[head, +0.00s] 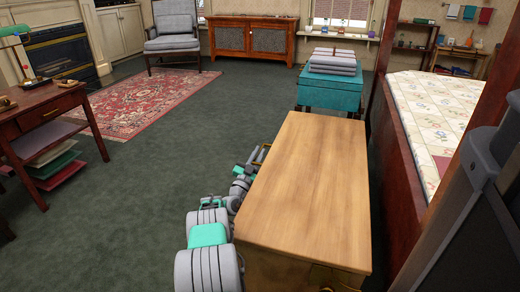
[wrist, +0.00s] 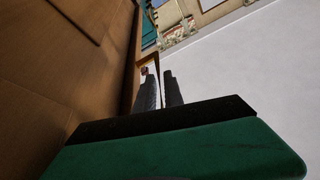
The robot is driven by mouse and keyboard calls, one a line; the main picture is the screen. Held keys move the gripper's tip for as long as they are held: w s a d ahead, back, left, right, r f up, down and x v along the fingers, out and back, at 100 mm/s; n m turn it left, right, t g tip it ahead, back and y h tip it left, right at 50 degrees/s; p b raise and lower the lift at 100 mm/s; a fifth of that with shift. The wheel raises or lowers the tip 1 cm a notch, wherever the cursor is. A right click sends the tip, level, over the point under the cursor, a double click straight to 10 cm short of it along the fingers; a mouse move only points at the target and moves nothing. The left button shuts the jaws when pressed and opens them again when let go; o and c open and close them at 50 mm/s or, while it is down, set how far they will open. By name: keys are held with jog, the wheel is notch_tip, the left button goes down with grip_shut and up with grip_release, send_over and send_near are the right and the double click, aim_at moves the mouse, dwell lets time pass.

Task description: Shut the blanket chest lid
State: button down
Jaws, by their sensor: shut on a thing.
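The blanket chest is the light wooden box in the foreground of the head view, beside the bed. Its broad lid (head: 308,180) faces up toward the camera; I cannot tell whether it lies fully down or is still raised. My gripper (head: 256,160) is at the chest's left side toward the far end, partly hidden by its edge. In the wrist view my dark fingers (wrist: 162,90) point along a brown wooden panel (wrist: 80,65). They are shut on a thin brown handle (wrist: 148,60) that stands out from this panel. The grip itself is partly hidden.
A teal chest (head: 330,92) with folded blankets (head: 333,62) stands just beyond. A bed (head: 440,115) with a dark wooden frame is close on the right. A desk (head: 45,118) stands at left. Green carpet (head: 145,185) is free on the left, with a red rug (head: 140,100).

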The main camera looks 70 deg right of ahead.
jog(key=shift+w+a+f, duration=0.1)
jog(key=shift+f, duration=0.45)
jog(key=c, duration=1.8)
grip_release()
jog(key=o, duration=0.3)
jog(key=shift+r, duration=0.2)
jog(key=shift+o, duration=0.2)
jog(key=p+v, duration=0.2)
jog(key=v, duration=0.5)
jog(key=shift+a, duration=0.35)
jog(key=shift+f, duration=0.1)
